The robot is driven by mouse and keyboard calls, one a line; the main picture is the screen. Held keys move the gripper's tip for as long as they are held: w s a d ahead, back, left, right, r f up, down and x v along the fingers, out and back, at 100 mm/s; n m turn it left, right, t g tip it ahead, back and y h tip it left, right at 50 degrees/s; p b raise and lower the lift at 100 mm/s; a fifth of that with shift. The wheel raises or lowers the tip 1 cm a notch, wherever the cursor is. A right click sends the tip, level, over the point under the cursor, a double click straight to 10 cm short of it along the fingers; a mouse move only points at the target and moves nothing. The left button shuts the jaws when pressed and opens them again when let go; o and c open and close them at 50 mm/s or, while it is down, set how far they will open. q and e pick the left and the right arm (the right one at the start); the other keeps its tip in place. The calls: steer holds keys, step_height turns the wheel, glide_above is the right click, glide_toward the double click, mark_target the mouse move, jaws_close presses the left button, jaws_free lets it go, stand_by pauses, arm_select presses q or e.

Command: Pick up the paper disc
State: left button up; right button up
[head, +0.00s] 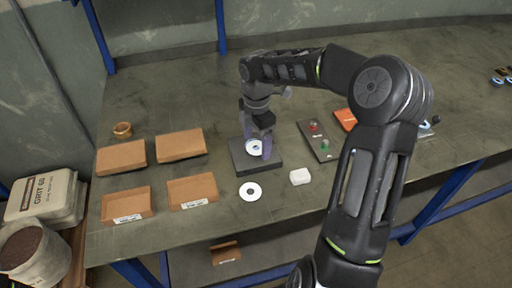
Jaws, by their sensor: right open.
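A white paper disc (250,191) with a dark centre hole lies flat on the workbench, in front of a dark square block. A second pale round piece (254,147), with a bluish centre, sits on the dark block (269,165). My right gripper (258,149) is open and points down over the block, its fingers on either side of the round piece. Whether the fingers touch it cannot be told. The left gripper is not in view.
Several brown cardboard trays (191,191) stand at the left, with a small brown ring (122,129) behind them.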

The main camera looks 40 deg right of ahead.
mark_target(256, 147)
steer(key=c, duration=1.4)
steer(key=shift+r, duration=0.1)
step_height(256, 147, up, 10)
steer(key=shift+b, duration=0.6)
